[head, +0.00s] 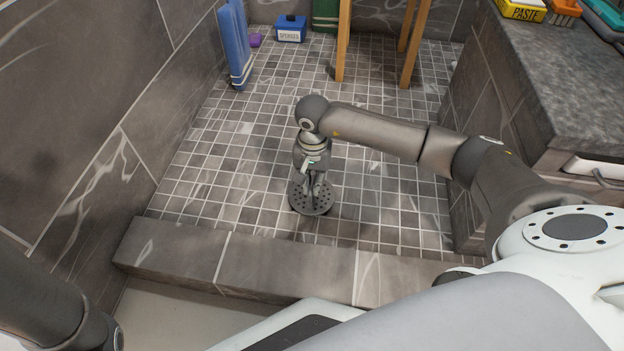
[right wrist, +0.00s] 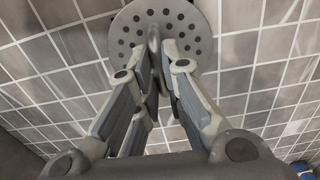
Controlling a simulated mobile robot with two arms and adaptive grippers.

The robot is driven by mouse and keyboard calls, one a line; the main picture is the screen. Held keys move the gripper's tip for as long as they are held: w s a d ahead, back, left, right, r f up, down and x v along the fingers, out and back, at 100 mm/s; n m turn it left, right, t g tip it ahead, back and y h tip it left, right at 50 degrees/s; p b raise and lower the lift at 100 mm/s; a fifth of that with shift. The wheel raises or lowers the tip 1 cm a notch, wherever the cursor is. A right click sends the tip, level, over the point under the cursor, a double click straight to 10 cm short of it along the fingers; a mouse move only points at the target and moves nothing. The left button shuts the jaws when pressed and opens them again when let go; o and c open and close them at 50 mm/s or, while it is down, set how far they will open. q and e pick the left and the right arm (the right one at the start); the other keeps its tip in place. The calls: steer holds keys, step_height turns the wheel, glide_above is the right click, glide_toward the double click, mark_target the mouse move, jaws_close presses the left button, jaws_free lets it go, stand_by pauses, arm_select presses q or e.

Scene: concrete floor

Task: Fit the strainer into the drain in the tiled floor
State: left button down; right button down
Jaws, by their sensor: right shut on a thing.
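The strainer (head: 298,203) is a round grey disc with small holes and an upright grip in its middle. It shows at the top of the right wrist view (right wrist: 198,42). My right gripper (head: 313,184) points down over it, its fingers shut on the grip, as the right wrist view also shows (right wrist: 154,72). The disc looks about level, at or just above the tiled floor (head: 215,185); I cannot tell whether it touches. No drain opening shows; the disc and gripper may hide it. My left gripper is out of view.
A raised tiled curb (head: 285,268) runs along the near side. A blue upright object (head: 236,45), a blue box (head: 290,30) and wooden legs (head: 343,45) stand at the back. A stone-topped counter (head: 570,85) is at the right. The floor around the strainer is clear.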

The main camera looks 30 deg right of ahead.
steer(key=shift+f+b, duration=0.35)
steer(key=shift+f, duration=0.25)
steer(key=c, duration=1.5)
jaws_free()
steer(key=shift+o, duration=0.2)
step_height(320, 180, up, 12)
steer(key=shift+s, duration=0.1)
